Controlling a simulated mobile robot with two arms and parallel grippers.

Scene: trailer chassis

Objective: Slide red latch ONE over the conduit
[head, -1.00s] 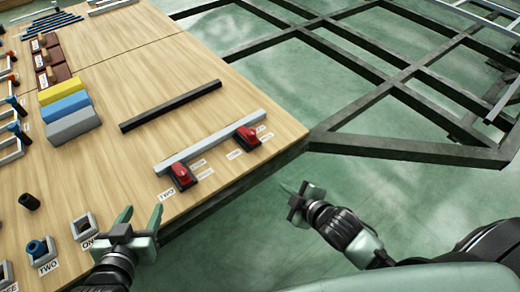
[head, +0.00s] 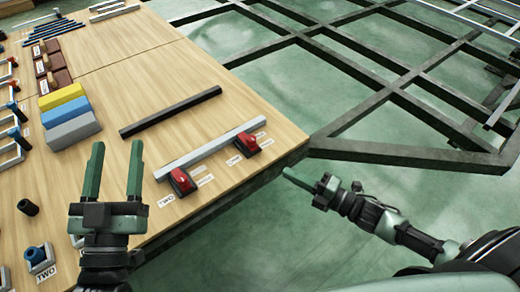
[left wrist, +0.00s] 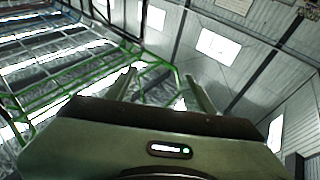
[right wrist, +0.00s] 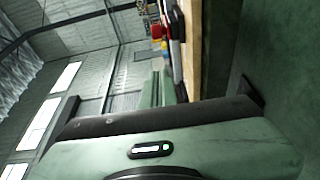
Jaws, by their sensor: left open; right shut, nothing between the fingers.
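Red latch ONE (head: 246,147) sits on the table near its right edge, at the right part of the conduit (head: 205,150), a light grey square bar. A second red latch, marked TWO (head: 181,182), sits at the bar's near left end. Both latches are on the near side of the bar, and I cannot tell if either one overlaps it. My left gripper (head: 117,147) is open and empty over the table, left of latch TWO. My right gripper (head: 286,173) is shut and empty, off the table's right edge, below and right of latch ONE.
A black bar (head: 171,111) lies behind the conduit. Grey, blue and yellow blocks (head: 66,107) stand at left. A dark cylinder (head: 28,207) and a blue-topped fixture (head: 39,256) are at lower left. The dark chassis frame (head: 400,152) lies right of the table over green floor.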

